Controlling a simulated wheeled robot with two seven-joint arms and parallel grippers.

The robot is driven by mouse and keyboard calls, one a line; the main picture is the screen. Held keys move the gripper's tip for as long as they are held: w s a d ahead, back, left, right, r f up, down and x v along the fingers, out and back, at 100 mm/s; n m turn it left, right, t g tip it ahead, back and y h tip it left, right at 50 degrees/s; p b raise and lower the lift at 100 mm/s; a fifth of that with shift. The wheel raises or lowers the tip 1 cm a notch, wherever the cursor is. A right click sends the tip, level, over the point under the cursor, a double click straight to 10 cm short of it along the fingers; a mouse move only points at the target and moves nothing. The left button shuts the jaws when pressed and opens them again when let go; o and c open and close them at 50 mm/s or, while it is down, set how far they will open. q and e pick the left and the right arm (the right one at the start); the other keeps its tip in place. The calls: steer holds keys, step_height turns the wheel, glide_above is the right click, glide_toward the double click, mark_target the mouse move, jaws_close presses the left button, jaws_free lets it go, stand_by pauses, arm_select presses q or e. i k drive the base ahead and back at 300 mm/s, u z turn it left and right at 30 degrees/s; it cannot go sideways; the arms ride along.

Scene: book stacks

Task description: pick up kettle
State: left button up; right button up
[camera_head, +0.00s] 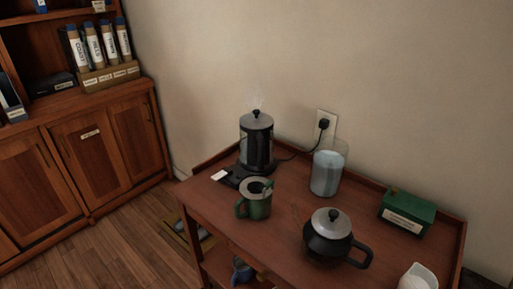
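A tall dark and silver kettle (257,145) with a grey lid and round knob stands upright at the back left of a wooden cart top (290,205). Faint steam rises above it. It sits on a dark base (236,176), and a cord runs from there to a wall plug. A squat black pot (328,240) with a grey lid and a handle on its right stands at the front of the cart. Neither of my grippers is in view.
A green mug (258,205) stands close in front of the kettle. A clear container of water (326,175), a green box (406,212) and a white pitcher (418,278) stand to the right. A plug (324,124) sits in the wall outlet. A wooden cabinet (75,165) is at left.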

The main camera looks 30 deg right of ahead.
mark_target(255, 146)
steer(key=z, duration=0.45)
steer(key=k, duration=0.8)
steer(key=z, duration=0.35)
steer(key=i, duration=0.25)
steer(key=u, duration=0.05)
